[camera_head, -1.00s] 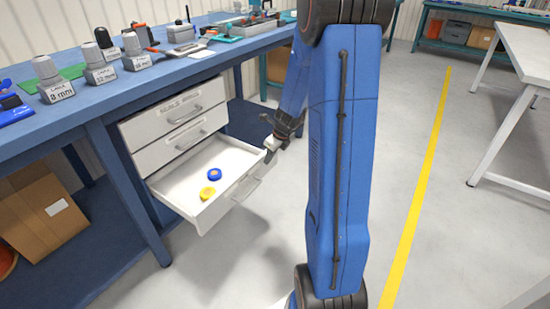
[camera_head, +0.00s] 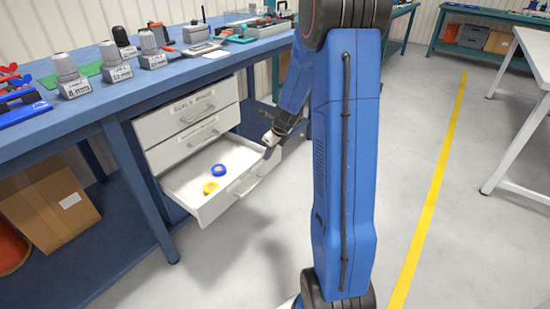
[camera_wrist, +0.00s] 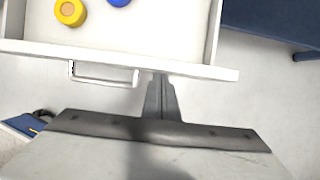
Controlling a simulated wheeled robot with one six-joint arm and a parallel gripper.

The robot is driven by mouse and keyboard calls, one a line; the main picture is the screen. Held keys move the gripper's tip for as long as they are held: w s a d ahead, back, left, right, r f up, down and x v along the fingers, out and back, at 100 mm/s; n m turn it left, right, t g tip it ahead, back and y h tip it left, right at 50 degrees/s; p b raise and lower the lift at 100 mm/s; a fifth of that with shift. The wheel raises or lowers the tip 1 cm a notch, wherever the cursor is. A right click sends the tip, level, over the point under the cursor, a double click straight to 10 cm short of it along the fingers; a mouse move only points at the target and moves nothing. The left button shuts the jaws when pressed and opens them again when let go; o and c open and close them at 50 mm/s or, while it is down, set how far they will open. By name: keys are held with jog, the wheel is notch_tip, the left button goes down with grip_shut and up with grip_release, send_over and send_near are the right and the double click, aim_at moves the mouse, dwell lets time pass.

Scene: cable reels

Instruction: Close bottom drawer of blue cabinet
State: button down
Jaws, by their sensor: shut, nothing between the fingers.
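The bottom drawer (camera_head: 203,207) is pulled out of the white-fronted cabinet (camera_head: 190,125) under the blue workbench. It holds a blue ring (camera_head: 218,169) and a yellow ring (camera_head: 210,188). My gripper (camera_head: 270,143) is shut and empty at the right end of the drawer front. In the wrist view, my gripper's fingers (camera_wrist: 160,88) meet the front edge of the drawer (camera_wrist: 205,68), right of its handle (camera_wrist: 104,78). They touch it or are very close; I cannot tell which. The two upper drawers look shut.
The blue workbench (camera_head: 55,125) carries labelled weights and tools. A cardboard box (camera_head: 50,208) sits on its lower shelf, left of the cabinet. The grey floor before the drawer is clear. A white table (camera_head: 530,60) stands at the right, beyond a yellow floor line.

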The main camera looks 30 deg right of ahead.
jog(key=w+a, duration=0.3)
jog(key=w, duration=0.7)
jog(key=w+a, duration=0.4)
jog(key=w, duration=0.6)
jog(key=shift+w+a, duration=0.15)
jog(key=shift+a, duration=0.05)
